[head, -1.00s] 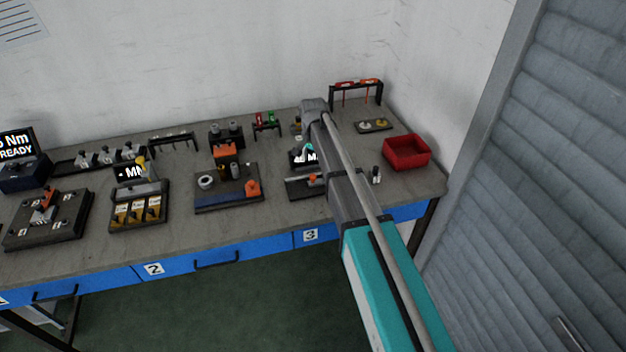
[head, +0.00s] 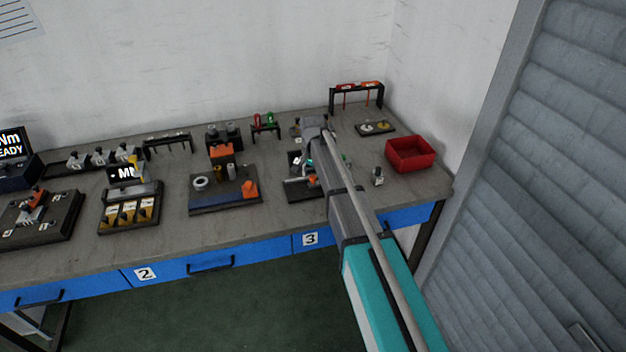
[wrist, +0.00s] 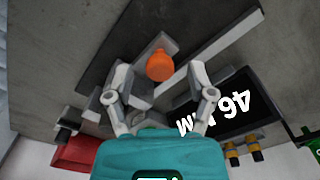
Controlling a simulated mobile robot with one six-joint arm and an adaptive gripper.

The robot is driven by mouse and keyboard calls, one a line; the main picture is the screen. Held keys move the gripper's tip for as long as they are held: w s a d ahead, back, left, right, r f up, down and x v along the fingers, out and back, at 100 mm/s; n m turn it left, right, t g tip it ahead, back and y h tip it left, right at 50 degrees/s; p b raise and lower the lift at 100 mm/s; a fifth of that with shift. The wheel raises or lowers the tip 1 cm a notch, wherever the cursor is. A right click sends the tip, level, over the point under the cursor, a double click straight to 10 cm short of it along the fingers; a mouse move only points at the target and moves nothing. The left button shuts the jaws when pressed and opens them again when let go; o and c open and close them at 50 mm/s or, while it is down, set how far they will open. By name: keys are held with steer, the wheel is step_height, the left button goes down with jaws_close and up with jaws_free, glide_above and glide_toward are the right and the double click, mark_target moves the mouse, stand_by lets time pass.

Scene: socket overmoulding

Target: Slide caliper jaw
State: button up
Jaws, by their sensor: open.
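The caliper station shows in the wrist view as a dark base plate (wrist: 130,40) with light grey bars (wrist: 222,42) and a black display (wrist: 255,95) with upside-down digits reading about 46 and MM. An orange rounded part (wrist: 160,65) stands on it. My gripper (wrist: 160,78) is open above the station, one finger on each side of the orange part, with no visible contact. A small grey block shows between the fingers, below the orange part. Which piece is the sliding jaw I cannot tell. In the head view my arm hides much of the station (head: 300,194).
A red bin (head: 410,155) stands right of the station. A small tray (head: 375,128) and a black rack (head: 357,88) are behind. A fixture plate (head: 225,198) with an orange block lies to the left. Bare bench lies along the front edge.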

steer(key=shift+f, duration=0.15)
jaws_close()
stand_by(0.4)
